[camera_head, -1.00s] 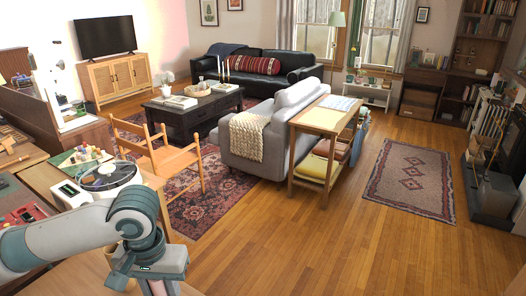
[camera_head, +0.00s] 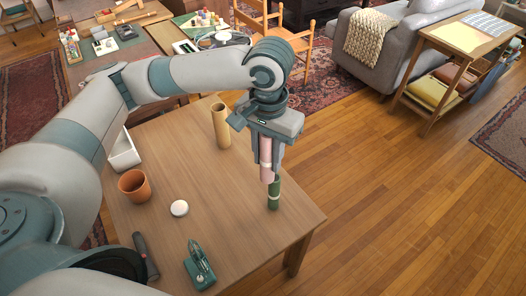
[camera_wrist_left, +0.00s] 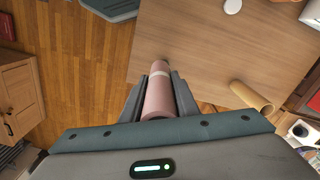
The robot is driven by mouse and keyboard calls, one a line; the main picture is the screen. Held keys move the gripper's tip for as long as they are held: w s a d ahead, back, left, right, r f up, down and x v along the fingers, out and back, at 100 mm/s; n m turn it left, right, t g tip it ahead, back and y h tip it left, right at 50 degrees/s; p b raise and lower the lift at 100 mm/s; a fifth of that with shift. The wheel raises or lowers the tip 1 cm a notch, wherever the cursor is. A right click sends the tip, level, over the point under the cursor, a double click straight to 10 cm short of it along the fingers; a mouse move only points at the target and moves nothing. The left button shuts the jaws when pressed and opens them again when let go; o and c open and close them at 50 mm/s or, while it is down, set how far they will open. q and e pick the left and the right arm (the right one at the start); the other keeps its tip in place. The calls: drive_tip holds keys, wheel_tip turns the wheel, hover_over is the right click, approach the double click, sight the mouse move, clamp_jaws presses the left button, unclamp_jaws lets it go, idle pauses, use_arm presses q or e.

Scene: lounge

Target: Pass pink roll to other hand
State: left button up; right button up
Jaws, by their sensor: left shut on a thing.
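The pink roll (camera_head: 266,157) is a slim upright cylinder with a pale band. My left gripper (camera_head: 266,165) points down and is shut on it above the right part of the wooden table (camera_head: 225,235). In the left wrist view the pink roll (camera_wrist_left: 158,100) sits between the two fingers of my left gripper (camera_wrist_left: 160,98) and extends away from the camera. A dark green cylinder with a pale band (camera_head: 273,194) shows directly below the roll in the head view; whether they touch I cannot tell. My right gripper is not in view.
A tan tube (camera_head: 221,126) stands behind the gripper. A terracotta pot (camera_head: 134,186), white tray (camera_head: 124,152), white disc (camera_head: 179,208), dark handled tool (camera_head: 145,256) and green device (camera_head: 199,266) are on the table. The front right tabletop is clear.

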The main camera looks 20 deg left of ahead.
use_arm(q)
drive_tip(key=w+d+r+m, duration=0.3)
drive_tip(key=d+r+m, duration=0.3)
drive_tip(key=d, duration=0.6)
wheel_tip(320, 180, up, 3)
drive_tip(key=shift+w+f+m, duration=0.15)
drive_tip(key=shift+w+m, duration=0.25)
drive_tip(key=shift+f, duration=0.1)
drive_tip(key=w+d+f+m, duration=0.4)
drive_tip(key=f, duration=0.2)
drive_tip(key=shift+w+m, duration=0.3)
drive_tip(key=shift+w, duration=0.1)
drive_tip(key=shift+d+r, duration=0.1)
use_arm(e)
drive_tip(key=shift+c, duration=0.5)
